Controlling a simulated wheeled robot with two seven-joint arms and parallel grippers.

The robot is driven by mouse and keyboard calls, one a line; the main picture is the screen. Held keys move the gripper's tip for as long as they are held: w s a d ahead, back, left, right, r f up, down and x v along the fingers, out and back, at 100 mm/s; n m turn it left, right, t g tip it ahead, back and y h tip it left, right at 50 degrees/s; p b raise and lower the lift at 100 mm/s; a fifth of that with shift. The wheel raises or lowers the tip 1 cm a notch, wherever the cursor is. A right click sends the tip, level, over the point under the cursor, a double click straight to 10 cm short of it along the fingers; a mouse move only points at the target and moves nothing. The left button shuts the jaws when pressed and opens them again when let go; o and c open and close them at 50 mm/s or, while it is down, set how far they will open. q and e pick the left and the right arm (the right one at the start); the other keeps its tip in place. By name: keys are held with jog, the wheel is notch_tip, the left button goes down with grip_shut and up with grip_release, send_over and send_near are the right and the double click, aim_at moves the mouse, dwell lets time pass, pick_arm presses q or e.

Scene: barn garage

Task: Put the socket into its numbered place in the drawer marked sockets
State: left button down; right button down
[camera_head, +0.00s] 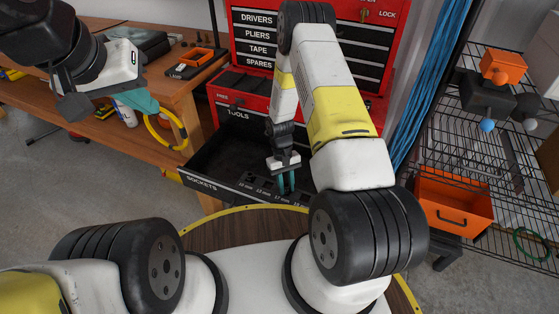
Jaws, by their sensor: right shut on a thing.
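The open drawer marked SOCKETS (202,184) juts out from the red tool chest (254,103). Its front strip carries millimetre labels, with 17 mm readable near my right gripper. My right gripper (287,184) points down over the front part of this drawer, close to the 17 mm label. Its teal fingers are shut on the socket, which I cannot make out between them. I cannot tell whether the socket touches the drawer. My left gripper (72,105) is at the upper left by the wooden bench, away from the drawer; its fingers are not clear.
The wooden bench (175,92) at left holds an orange-and-black tray (196,62); a yellow ring (166,131) hangs at its edge. At right stand a wire rack (515,150) and an orange bin (452,203). The drawer's left rear floor looks bare.

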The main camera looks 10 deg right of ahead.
jog(key=shift+f, duration=0.2)
jog(key=c, duration=1.2)
grip_release()
jog(key=w+r+t, duration=0.2)
jog(key=w+r, duration=0.1)
jog(key=r, duration=2.3)
jog(key=s+r+m+t+y, duration=0.15)
jog(key=s+r, duration=0.25)
jog(key=r, duration=0.8)
jog(key=s+r+t, duration=0.2)
jog(key=s+r, duration=0.2)
jog(key=s, duration=0.1)
jog(key=s+r+t+y, duration=0.1)
jog(key=s+r+t, duration=0.1)
jog(key=s+r, duration=0.2)
jog(key=s+r+t, duration=0.2)
jog(key=s+r, duration=0.3)
jog(key=s, duration=0.2)
jog(key=shift+s+a+r, duration=0.1)
jog(key=shift+s+a, duration=0.05)
jog(key=shift+s, duration=0.1)
